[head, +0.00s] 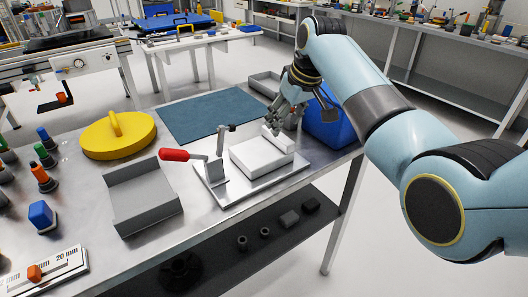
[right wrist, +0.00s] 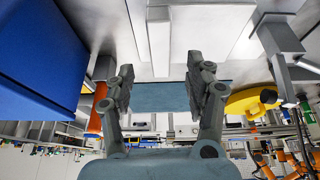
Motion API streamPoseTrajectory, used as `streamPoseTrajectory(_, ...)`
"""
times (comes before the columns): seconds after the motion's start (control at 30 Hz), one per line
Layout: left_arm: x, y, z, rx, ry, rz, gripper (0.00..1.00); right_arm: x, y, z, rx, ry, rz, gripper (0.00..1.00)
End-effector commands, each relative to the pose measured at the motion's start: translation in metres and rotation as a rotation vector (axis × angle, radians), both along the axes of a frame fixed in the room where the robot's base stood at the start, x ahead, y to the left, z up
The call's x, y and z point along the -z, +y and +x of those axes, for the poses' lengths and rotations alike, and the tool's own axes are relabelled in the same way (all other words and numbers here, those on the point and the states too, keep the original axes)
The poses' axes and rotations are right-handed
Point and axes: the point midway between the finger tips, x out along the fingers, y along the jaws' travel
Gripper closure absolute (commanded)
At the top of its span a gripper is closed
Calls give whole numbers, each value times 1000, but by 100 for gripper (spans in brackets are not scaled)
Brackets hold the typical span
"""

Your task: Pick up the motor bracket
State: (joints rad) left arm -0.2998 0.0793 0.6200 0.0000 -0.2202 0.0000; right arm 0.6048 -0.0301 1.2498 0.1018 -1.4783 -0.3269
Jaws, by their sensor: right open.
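A pale metal piece, which looks like the motor bracket (head: 262,158), sits on a flat plate beside a red-handled clamp (head: 174,155). It has a broad low block and a narrow raised bar along its right side. My right gripper (head: 287,118) is just above the far end of that bar; I cannot tell whether it touches. In the right wrist view, my right gripper (right wrist: 160,88) is open with nothing between its fingers, and the bar (right wrist: 159,40) shows ahead between them. My left gripper is not in view.
A blue bin (head: 325,125) stands close on the right of the gripper. A grey open tray (head: 140,200), a yellow lid-like disc (head: 118,135) and a blue mat (head: 210,115) lie on the metal table. A smaller grey tray (head: 262,84) is behind. The mat is clear.

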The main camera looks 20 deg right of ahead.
Motion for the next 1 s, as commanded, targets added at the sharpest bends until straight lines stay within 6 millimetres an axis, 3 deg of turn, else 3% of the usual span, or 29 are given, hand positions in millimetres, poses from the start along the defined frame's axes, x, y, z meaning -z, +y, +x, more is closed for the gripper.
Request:
streamPoseTrajectory(0.43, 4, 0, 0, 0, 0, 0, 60, 47, 8, 21, 1, 0, 0, 46)
streamPoseTrajectory(1.0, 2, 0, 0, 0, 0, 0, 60, 50, 8, 22, 1, -1, 1, 46)
